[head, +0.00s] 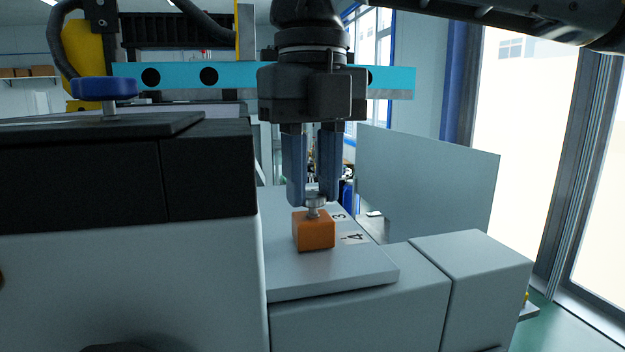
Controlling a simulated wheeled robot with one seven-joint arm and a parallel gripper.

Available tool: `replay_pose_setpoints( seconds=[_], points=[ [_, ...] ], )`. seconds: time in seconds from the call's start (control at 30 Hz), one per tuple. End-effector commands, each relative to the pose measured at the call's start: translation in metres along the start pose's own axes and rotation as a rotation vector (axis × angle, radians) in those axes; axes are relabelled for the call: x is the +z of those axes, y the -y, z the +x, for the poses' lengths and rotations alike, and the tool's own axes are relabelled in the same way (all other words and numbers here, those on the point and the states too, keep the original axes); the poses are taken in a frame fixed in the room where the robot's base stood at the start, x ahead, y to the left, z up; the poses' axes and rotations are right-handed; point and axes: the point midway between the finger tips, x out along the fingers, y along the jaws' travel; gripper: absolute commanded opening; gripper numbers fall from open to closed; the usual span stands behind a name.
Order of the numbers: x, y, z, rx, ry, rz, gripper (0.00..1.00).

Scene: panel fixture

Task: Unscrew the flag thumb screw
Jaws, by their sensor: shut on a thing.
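The thumb screw (315,206) is a small grey metal piece standing upright on top of an orange block (314,232). The block sits on a light grey plate (330,275). My gripper (314,196) points straight down from above. Its two blue-grey fingers are shut on the screw's upper part, one on each side. The fingers partly hide the screw's head, so its flag shape is hard to make out. The lower part of the screw shows just above the block.
Labels "3" and "4" (354,238) lie on the plate beside the block. A dark-topped cabinet (120,180) with a blue knob (104,88) stands close on the left. An upright grey panel (430,185) stands behind right. A light blue bar with holes (180,76) runs behind my gripper.

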Motion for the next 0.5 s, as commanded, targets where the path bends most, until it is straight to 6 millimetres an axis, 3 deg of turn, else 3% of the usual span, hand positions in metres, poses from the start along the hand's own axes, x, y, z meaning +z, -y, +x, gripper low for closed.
replay_pose_setpoints(
  seconds=[0.5],
  points=[
    [-0.0003,-0.0002,-0.0003,0.0,-0.001,-0.489,0.0]
  ],
)
